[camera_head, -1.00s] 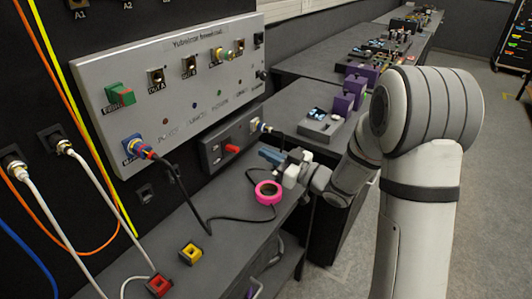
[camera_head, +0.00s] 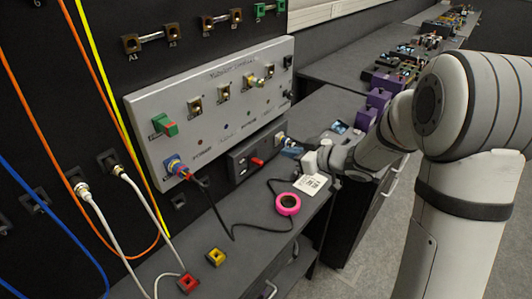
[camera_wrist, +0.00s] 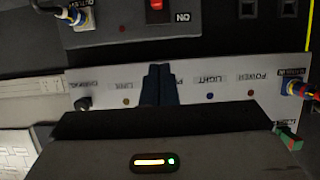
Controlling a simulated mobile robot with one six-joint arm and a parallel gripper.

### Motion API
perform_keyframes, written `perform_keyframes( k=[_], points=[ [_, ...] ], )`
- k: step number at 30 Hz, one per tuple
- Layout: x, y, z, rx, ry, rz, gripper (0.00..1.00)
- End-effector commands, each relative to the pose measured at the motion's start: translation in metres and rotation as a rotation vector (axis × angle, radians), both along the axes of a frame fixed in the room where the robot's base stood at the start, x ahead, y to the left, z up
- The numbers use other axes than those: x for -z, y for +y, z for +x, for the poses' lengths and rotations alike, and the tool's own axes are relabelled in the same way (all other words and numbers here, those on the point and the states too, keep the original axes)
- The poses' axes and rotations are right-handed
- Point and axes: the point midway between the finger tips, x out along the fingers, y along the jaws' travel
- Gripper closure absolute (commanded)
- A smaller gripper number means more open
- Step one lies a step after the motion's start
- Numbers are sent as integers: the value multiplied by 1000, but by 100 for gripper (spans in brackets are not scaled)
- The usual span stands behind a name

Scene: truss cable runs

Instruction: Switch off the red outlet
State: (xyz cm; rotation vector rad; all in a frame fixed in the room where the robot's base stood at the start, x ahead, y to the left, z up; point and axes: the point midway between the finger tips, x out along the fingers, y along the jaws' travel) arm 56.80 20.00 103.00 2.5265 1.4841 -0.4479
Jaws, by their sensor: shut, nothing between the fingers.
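The outlet is a dark grey box (camera_head: 240,172) low on the wall, under the light grey panel. Its red switch (camera_head: 257,161) faces out from its middle. In the wrist view the red switch (camera_wrist: 156,5) is cut by the top edge, beside an upside-down "ON" label (camera_wrist: 183,17). A plug (camera_head: 280,138) with a dark cable sits at the box's right end. My gripper (camera_head: 292,149), with blue fingers, is to the right of the switch, apart from it. In the wrist view its fingers (camera_wrist: 158,85) are together and empty, over the panel's labels.
The light grey panel (camera_head: 222,75) carries sockets and a blue connector (camera_head: 176,166) whose black cable hangs onto the bench. A pink tape ring (camera_head: 288,204) and white card (camera_head: 311,184) lie on the bench below. Purple blocks (camera_head: 378,98) stand to the right.

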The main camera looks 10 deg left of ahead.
Motion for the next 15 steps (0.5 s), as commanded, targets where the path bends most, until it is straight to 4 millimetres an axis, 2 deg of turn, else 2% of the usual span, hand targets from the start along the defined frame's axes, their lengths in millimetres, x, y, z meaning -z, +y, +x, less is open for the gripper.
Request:
perform_keyframes(
  k=[10,15],
  points=[
    [1,2,1,0,0,1,100],
    [8,18,9,-2,2,1,100]
  ],
)
